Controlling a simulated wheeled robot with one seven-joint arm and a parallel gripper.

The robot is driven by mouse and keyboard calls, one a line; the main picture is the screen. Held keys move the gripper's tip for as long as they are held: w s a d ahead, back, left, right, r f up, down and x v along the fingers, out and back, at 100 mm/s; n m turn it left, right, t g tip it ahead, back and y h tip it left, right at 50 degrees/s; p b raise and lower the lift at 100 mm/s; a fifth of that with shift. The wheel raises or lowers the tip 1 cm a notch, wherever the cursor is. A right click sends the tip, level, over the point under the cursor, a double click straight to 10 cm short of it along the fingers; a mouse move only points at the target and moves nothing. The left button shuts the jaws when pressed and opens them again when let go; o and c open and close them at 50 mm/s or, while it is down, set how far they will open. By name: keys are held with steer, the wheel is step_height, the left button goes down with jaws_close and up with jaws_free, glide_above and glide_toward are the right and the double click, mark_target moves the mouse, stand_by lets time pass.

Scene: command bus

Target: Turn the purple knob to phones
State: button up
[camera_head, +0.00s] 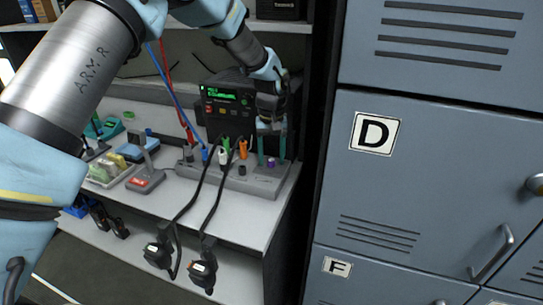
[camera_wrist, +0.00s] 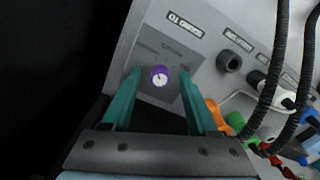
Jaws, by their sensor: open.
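The purple knob (camera_head: 270,163) sits at the right end of a sloped grey panel (camera_head: 238,182) on the shelf. In the wrist view the purple knob (camera_wrist: 159,76) is round, with a small white mark on its face. My gripper (camera_head: 271,158) points down at the panel with teal fingers apart. In the wrist view the knob shows between the fingertips of my gripper (camera_wrist: 159,78), with visible gaps on both sides.
Several coloured plugs (camera_head: 243,148) stand in the panel left of the knob, with black cables hanging over the shelf edge to two black connectors (camera_head: 203,272). A black radio unit (camera_head: 226,108) with a green display stands behind. Grey lockers (camera_head: 440,150) rise on the right.

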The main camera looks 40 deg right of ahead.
jaws_close()
stand_by(0.3)
steer(key=shift+m, duration=0.5)
steer(key=m, duration=0.3)
steer(key=shift+m, duration=2.6)
steer(key=shift+r, duration=0.1)
jaws_free()
